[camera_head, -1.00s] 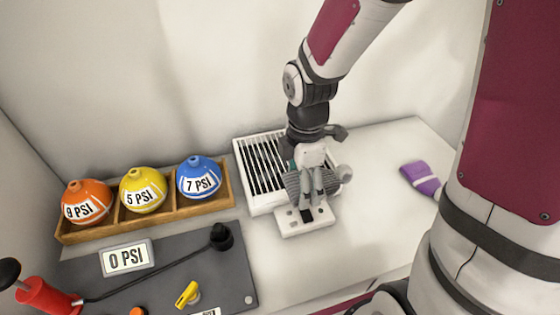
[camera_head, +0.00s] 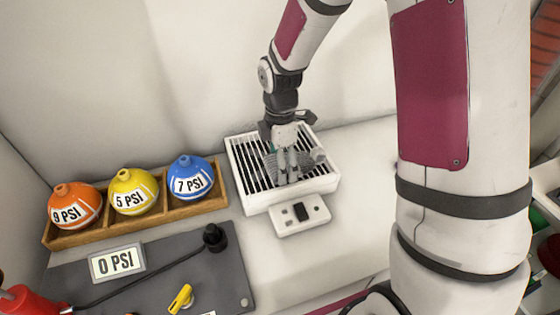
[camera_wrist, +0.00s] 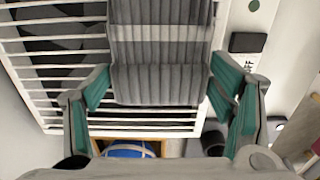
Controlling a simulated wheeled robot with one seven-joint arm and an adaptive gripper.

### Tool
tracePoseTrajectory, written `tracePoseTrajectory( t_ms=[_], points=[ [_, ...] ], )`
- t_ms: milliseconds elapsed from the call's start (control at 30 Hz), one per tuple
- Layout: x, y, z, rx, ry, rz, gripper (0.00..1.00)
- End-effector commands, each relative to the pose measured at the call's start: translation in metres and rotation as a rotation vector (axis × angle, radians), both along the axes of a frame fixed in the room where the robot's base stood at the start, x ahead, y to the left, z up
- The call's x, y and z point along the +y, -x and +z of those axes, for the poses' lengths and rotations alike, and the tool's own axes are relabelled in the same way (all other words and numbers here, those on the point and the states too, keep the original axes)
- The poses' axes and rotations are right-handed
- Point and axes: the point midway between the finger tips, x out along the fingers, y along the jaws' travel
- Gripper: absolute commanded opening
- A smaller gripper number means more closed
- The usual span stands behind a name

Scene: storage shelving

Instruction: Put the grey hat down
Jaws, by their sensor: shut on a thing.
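The grey hat (camera_head: 270,163) is ribbed, with a paler stripe across it. It shows large in the wrist view (camera_wrist: 160,60), between the teal-padded fingers of my gripper (camera_wrist: 160,78). In the head view my gripper (camera_head: 288,176) points down and is shut on the hat, partly hiding it. Hat and gripper are over the white slatted rack (camera_head: 323,184). Whether the hat touches the slats cannot be told.
A white switch box (camera_head: 290,225) adjoins the rack's front. At left, a wooden tray (camera_head: 100,237) holds orange, yellow and blue balls. A grey panel (camera_head: 225,285) with a gauge (camera_head: 117,262) lies in front. The counter right of the rack is clear.

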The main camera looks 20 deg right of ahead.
Motion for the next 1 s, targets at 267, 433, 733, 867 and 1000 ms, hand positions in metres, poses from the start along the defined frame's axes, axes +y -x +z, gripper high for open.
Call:
tracePoseTrajectory(
  t_ms=[267, 433, 733, 867, 1000],
  points=[
    [0.0, 0.0, -0.003, -0.001, 0.0, 0.0, 0.48],
    [0.0, 0.0, -0.002, -0.001, 0.0, 0.0, 0.96],
    [0.0, 0.0, 0.0, -0.002, 0.0, 0.0, 0.96],
    [0.0, -0.001, 0.011, -0.004, -0.001, -0.001, 0.96],
    [0.0, -0.001, 0.036, -0.006, -0.001, 0.0, 0.96]
  ],
)
